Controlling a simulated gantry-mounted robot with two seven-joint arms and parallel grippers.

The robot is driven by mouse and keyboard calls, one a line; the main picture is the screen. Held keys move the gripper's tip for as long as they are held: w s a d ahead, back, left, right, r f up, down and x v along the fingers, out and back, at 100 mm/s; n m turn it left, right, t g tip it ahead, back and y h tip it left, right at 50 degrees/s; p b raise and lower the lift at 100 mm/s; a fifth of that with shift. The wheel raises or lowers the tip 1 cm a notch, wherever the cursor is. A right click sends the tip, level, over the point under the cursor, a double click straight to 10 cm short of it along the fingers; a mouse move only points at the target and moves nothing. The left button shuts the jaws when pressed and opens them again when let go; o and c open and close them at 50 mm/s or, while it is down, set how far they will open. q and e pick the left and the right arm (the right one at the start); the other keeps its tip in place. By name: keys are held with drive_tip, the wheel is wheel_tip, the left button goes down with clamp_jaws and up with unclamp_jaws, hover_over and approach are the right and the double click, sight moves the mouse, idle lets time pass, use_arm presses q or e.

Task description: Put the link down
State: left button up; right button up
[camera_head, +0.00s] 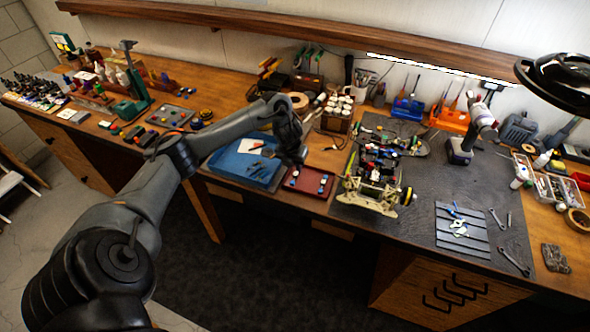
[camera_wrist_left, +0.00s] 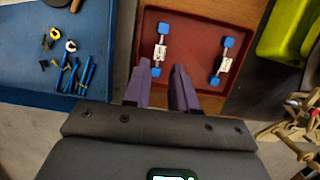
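Two links lie in a shallow red tray (camera_head: 309,181). Each has blue ends and a white middle. In the left wrist view, the left link (camera_wrist_left: 160,45) lies in front of my left gripper (camera_wrist_left: 160,68), its near blue end in line with the gap between the fingertips. The right link (camera_wrist_left: 224,58) lies apart from the fingers. The fingers are spread, with a visible gap, and appear to hold nothing. In the head view my left gripper (camera_head: 301,155) is over the back edge of the red tray. My right gripper is not in view.
A blue tray (camera_head: 237,173) with small parts stands left of the red tray. A car chassis (camera_head: 377,175) stands to the right on a grey mat. A drill (camera_head: 462,150) and a slatted grey plate (camera_head: 455,235) with small parts are further right.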

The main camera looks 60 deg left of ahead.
use_arm(q)
drive_tip(key=p+v, duration=0.2)
drive_tip(key=v, duration=0.4)
drive_tip(key=shift+r+p, duration=0.4)
drive_tip(key=shift+s+d, duration=0.1)
drive_tip(key=shift+s, duration=0.05)
